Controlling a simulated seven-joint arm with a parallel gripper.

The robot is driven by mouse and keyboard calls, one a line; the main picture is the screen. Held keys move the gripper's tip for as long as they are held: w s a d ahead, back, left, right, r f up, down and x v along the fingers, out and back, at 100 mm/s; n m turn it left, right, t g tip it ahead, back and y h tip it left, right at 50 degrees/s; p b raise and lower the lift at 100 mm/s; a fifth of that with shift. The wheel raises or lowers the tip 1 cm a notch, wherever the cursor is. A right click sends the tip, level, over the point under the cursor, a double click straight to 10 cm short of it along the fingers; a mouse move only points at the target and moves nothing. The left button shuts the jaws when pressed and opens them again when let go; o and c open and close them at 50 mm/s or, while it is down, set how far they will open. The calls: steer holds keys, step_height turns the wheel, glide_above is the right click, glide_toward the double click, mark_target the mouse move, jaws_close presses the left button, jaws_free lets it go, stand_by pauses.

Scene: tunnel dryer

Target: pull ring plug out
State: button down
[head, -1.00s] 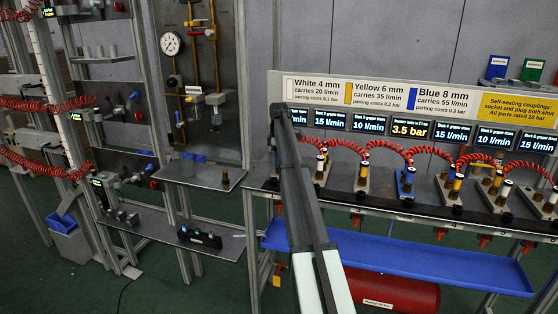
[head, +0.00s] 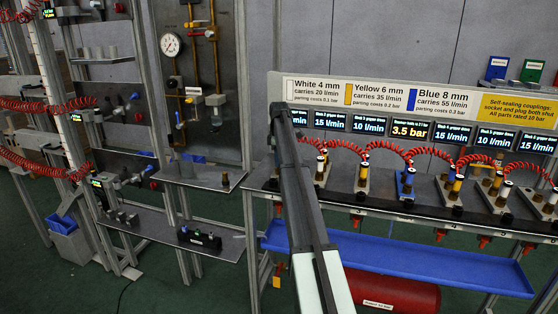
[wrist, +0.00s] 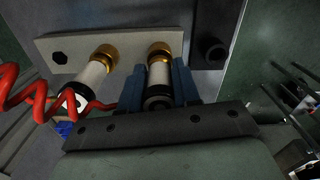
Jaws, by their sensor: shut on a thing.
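My gripper (wrist: 158,78) shows in the wrist view, with its two blue-grey fingers closed on the sides of a white-sleeved plug (wrist: 158,73). This plug has a brass collar at its far end and a dark round end towards me. The collar meets a pale plate (wrist: 70,43); I cannot tell whether the plug is still seated. A second white-sleeved plug (wrist: 93,76) with a brass collar stands just left of it, with a red coiled hose (wrist: 28,92) by it. Which one the task calls the ring plug I cannot tell. In the head view, my gripper is hidden.
A black fitting (wrist: 213,52) sits close right of my gripper. The plate has a dark hexagonal hole. In the head view, a bench holds several couplings with red hoses below a row of displays (head: 410,129). A blue tray (head: 430,269) hangs under it. A grey shelf (head: 203,176) stands left.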

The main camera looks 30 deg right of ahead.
steer(key=shift+r, duration=0.5)
stand_by(0.6)
steer(key=shift+r, duration=0.85)
steer(key=shift+r, duration=0.15)
steer(key=shift+r, duration=1.9)
